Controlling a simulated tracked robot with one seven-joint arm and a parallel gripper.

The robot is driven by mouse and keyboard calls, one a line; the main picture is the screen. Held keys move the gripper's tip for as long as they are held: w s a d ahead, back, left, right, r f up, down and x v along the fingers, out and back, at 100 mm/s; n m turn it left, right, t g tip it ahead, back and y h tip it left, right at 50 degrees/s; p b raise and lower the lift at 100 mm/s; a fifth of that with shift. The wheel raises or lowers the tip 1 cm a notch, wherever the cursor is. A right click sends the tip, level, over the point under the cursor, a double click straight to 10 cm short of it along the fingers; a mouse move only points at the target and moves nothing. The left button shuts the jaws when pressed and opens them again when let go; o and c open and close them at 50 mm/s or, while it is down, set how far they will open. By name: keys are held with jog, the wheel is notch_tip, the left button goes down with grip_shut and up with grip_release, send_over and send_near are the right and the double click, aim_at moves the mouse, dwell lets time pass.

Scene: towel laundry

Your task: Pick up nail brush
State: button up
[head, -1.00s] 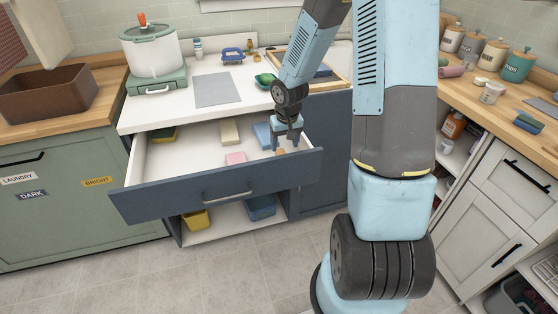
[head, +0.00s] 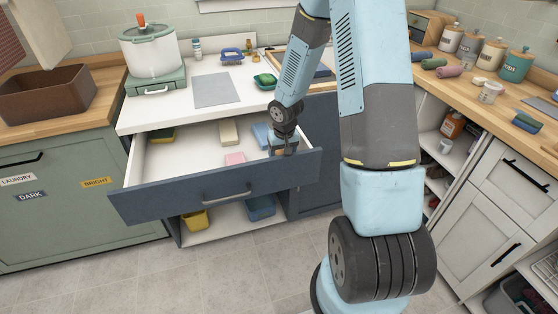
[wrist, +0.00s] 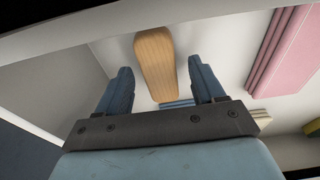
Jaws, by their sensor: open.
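The nail brush is most likely the oblong wooden-topped item (wrist: 155,60) in the wrist view, lying on the white floor of the open drawer (head: 218,188). My gripper (wrist: 160,78) is open, with one blue finger on each side of the brush's line. The brush shows between and beyond the fingers, with a gap on both sides, and no grip on it is visible. In the head view my gripper (head: 284,150) is low inside the right end of the drawer and hides the brush there.
In the drawer, a pink item (head: 235,158), a cream block (head: 229,132), a blue item (head: 262,135) and a yellow-green item (head: 163,135) lie left of my gripper. The drawer's front wall and right side are close to it. The counter with a grey mat (head: 212,90) is behind.

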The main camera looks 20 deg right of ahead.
jog(key=shift+c, duration=0.5)
jog(key=c, duration=1.1)
jog(key=shift+r, duration=5.05)
jog(key=shift+c, duration=0.2)
jog(key=o, duration=0.6)
jog(key=shift+c, duration=0.2)
jog(key=c, duration=0.3)
jog(key=shift+c, duration=0.3)
